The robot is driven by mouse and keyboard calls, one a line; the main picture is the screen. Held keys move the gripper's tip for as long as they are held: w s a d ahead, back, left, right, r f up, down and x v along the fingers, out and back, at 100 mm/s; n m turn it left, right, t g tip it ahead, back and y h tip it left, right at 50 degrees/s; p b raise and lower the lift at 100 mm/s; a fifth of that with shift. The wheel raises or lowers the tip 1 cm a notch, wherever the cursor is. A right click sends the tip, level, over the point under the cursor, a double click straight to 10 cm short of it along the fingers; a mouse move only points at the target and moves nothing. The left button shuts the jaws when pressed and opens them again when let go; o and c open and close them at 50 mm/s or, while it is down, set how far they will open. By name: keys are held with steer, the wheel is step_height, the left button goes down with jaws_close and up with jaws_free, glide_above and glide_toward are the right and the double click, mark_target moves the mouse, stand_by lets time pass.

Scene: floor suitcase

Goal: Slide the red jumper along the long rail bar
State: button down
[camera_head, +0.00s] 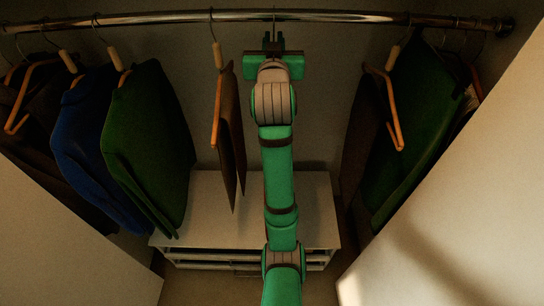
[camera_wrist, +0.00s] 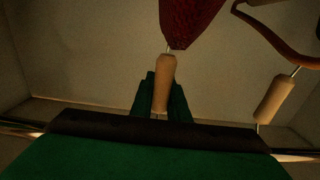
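The red jumper (camera_wrist: 190,20) shows at the top of the wrist view, hanging from a pale wooden hanger neck (camera_wrist: 163,85). In the head view the jumper is hidden behind my arm. The long rail bar (camera_head: 345,17) crosses the top of the head view and the bottom of the wrist view (camera_wrist: 25,130). My gripper (camera_head: 273,45) is just below the rail's middle. In the wrist view its green fingers (camera_wrist: 162,103) lie close on both sides of the hanger neck and appear shut on it.
A brown garment (camera_head: 229,130) on a wooden hanger (camera_head: 217,100) hangs close left of my gripper. Green (camera_head: 150,135) and blue (camera_head: 85,135) garments hang farther left. A green garment (camera_head: 405,120) hangs at right, with free rail between. A white drawer unit (camera_head: 215,215) stands below.

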steer(key=d, duration=1.2)
stand_by(1.2)
steer(key=shift+d+r, duration=0.1)
steer(key=d, duration=0.5)
steer(key=shift+d, duration=0.15)
stand_by(0.7)
steer(key=c, duration=1.6)
jaws_free()
